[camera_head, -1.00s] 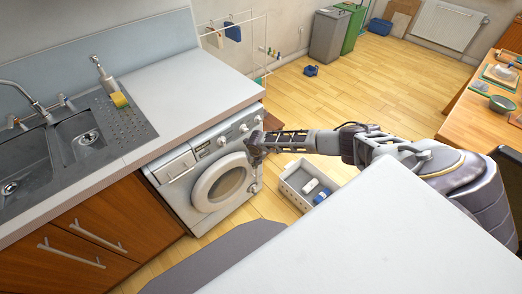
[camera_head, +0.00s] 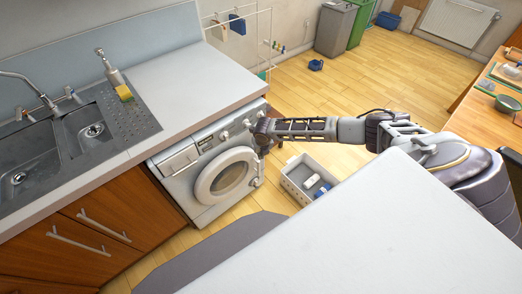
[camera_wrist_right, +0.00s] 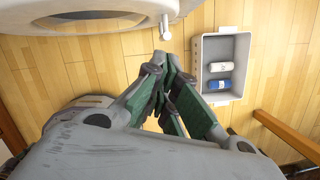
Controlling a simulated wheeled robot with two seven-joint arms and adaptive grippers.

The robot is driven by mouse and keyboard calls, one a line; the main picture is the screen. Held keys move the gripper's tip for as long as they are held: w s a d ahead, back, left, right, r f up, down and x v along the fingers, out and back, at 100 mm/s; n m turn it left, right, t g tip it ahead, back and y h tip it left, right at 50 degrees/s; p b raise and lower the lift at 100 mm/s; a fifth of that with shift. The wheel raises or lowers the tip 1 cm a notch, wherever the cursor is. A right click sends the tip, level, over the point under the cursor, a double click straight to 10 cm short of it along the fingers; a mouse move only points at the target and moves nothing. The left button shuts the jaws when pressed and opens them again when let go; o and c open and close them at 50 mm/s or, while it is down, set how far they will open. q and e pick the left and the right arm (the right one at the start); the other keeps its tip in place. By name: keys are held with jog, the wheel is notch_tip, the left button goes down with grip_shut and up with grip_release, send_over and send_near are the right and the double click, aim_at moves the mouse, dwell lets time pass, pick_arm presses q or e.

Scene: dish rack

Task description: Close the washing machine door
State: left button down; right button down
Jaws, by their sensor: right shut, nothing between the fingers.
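The white washing machine (camera_head: 181,163) stands under the counter, with its round door (camera_head: 226,176) on the front. The door looks against or very near the machine front; I cannot tell whether it is latched. In the right wrist view the door (camera_wrist_right: 95,22) fills the upper left, with a small latch piece (camera_wrist_right: 165,28) at its right edge. My right gripper (camera_head: 262,135) is by the machine's right front edge, up and right of the door. Its fingers (camera_wrist_right: 160,62) are shut and empty, apart from the door in the wrist view. My left gripper is not in view.
A grey basket (camera_head: 290,187) with a white and a blue item stands on the floor right of the machine. A white tabletop (camera_head: 350,240) is in the foreground. A drying rack (camera_head: 262,40) stands behind the counter (camera_head: 190,80). Open wooden floor lies beyond.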

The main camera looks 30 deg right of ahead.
jog(key=shift+v, duration=1.25)
jog(key=shift+d, duration=0.1)
notch_tip(320, 180, down, 12)
jog(key=a+m+t, duration=0.1)
jog(key=a+m, duration=0.1)
jog(key=m, duration=0.7)
jog(key=s+f+m, duration=0.9)
jog(key=s+f, duration=0.1)
jog(key=f, duration=0.3)
jog(key=s+a+f+m+g, duration=0.1)
jog(key=s+f+m, duration=0.3)
jog(key=s, duration=0.8)
jog(key=s+a+f+m+g, duration=0.1)
jog(key=s+a+f+m, duration=0.2)
jog(key=s, duration=1)
jog(key=s+a+f+m, duration=0.2)
jog(key=s+f+m, duration=0.3)
jog(key=s, duration=0.8)
notch_tip(320, 180, down, 3)
jog(key=shift+r+m+g+y, duration=0.25)
jog(key=shift+m+g+y, duration=0.05)
jog(key=shift+m+g, duration=0.1)
jog(key=shift+s, duration=0.2)
